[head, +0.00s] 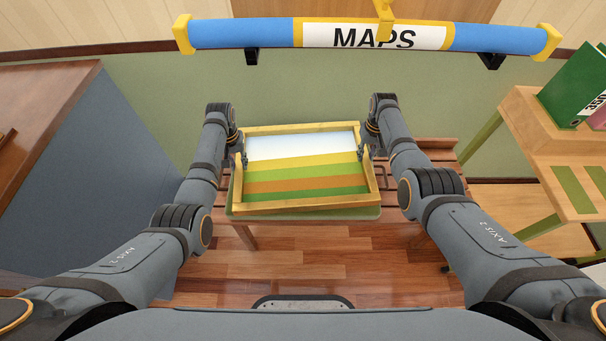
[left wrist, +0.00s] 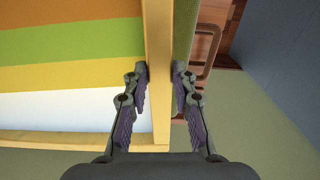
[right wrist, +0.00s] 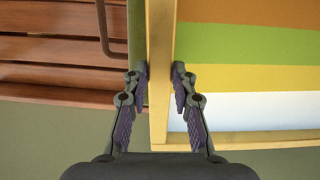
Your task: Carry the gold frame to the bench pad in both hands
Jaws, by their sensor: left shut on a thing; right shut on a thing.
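The gold frame (head: 304,205) holds a striped picture in white, yellow, green and orange. It is over the green bench pad (head: 350,213), which shows along its front and side edges. I cannot tell whether the frame touches the pad. My left gripper (head: 240,160) is shut on the frame's left rail, with the fingers on either side of the gold bar (left wrist: 158,70) in the left wrist view. My right gripper (head: 367,153) is shut on the right rail, and the gold bar (right wrist: 160,70) also shows between its fingers in the right wrist view.
The slatted wooden bench (head: 405,205) is under the pad. A blue and yellow tube marked MAPS (head: 372,36) hangs above the far side. A wooden shelf unit (head: 545,140) with a green binder (head: 575,88) stands right. A brown-topped desk (head: 40,110) stands left.

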